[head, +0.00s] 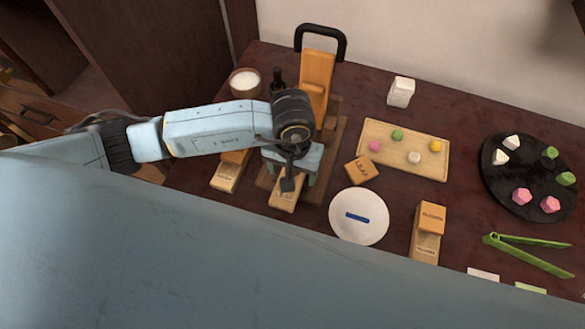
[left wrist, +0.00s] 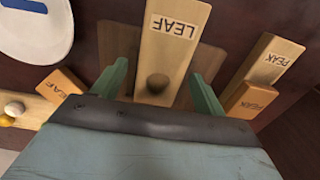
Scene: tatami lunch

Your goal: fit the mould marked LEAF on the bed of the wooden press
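The long pale wooden mould marked LEAF (head: 283,203) lies at the front of the wooden press, its near end sticking out past the press's brown base (head: 338,135). In the left wrist view the LEAF mould (left wrist: 172,50) shows its label and a round hollow. My left gripper (left wrist: 161,88) is open, one green finger on each side of the mould, with gaps showing. In the head view the left gripper (head: 290,172) is above the mould and hides much of the press bed. The press's orange lever (head: 317,75) with a black handle stands raised. My right gripper is not in view.
A small orange LEAF block (head: 361,171) lies right of the press, near a white plate (head: 345,228). The PEAK mould (head: 225,178) and its orange block stand left. Another mould (head: 424,248), a sweets tray (head: 396,165), black plate (head: 497,186) and green tongs (head: 528,254) lie right.

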